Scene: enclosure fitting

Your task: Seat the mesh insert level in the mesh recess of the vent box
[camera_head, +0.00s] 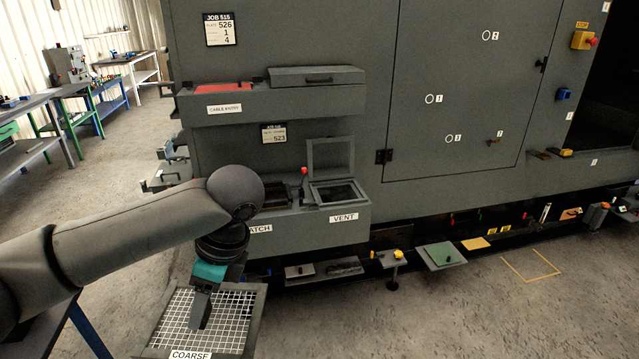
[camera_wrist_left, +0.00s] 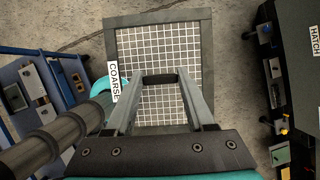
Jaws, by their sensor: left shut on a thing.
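The mesh insert (camera_head: 259,318) is a white grid in a dark grey frame labelled COARSE. It hangs at the lower left of the head view, above the floor. My left gripper (camera_head: 199,322) is shut on its dark handle. The left wrist view shows the insert (camera_wrist_left: 201,30) past the fingers (camera_wrist_left: 160,80), with the handle between the fingertips. The vent box (camera_head: 357,216), labelled VENT, is right of and behind the insert. Its top recess (camera_head: 335,193) is uncovered, with a square frame lid (camera_head: 330,141) standing upright behind it. My right gripper is not in view.
A hatch box with a red-knobbed lever (camera_head: 304,171) adjoins the vent box on the left. A shelf (camera_head: 270,105) juts out above. Low trays and parts (camera_head: 441,255) line the cabinet's foot. Workbenches (camera_head: 75,88) stand at the left. Floor is clear at lower right.

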